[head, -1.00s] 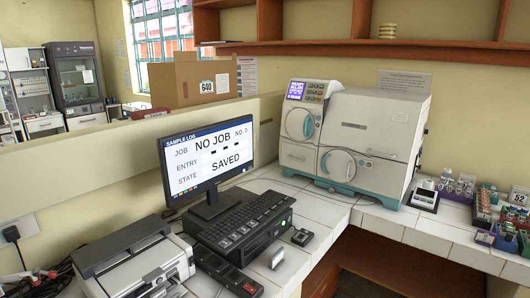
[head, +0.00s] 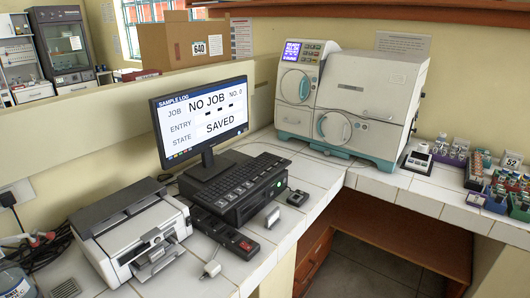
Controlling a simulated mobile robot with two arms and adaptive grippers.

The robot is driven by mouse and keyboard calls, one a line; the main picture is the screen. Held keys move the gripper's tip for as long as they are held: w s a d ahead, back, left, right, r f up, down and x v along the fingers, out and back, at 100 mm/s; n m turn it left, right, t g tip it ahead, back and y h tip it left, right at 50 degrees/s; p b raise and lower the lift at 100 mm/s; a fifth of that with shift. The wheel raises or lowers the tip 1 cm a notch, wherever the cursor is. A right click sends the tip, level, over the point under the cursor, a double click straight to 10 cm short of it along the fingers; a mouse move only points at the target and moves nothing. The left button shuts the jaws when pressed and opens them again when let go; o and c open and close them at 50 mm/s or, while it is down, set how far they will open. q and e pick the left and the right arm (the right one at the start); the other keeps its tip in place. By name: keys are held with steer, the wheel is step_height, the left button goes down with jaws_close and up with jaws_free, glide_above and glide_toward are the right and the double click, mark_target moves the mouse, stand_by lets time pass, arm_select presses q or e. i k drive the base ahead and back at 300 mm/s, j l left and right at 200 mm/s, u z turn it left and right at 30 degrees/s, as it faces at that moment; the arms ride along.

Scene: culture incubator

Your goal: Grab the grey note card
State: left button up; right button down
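I cannot make out a grey note card for certain in the head view. A small pale grey piece (head: 272,216) stands on the white tiled counter in front of the keyboard unit, but it is too small to identify. A small white card marked 52 (head: 511,161) stands among the vial racks at the right. Neither of my grippers is in view.
A monitor (head: 204,122) reads NO JOB and SAVED. A printer (head: 133,236), a black power strip (head: 228,234) and a white plug (head: 211,268) are at the left. A large analyser (head: 349,105) stands behind. The tiled counter (head: 320,185) has free room right of the keyboard.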

mark_target(273, 220)
steer(key=l+u, duration=0.1)
steer(key=u, duration=0.3)
steer(key=i+l+u, duration=0.1)
steer(key=u, duration=0.35)
steer(key=l+u, duration=0.3)
steer(key=l, duration=0.5)
steer(key=l+u, duration=0.3)
steer(key=l, duration=0.5)
steer(key=l+u, duration=0.3)
steer(key=l, duration=0.45)
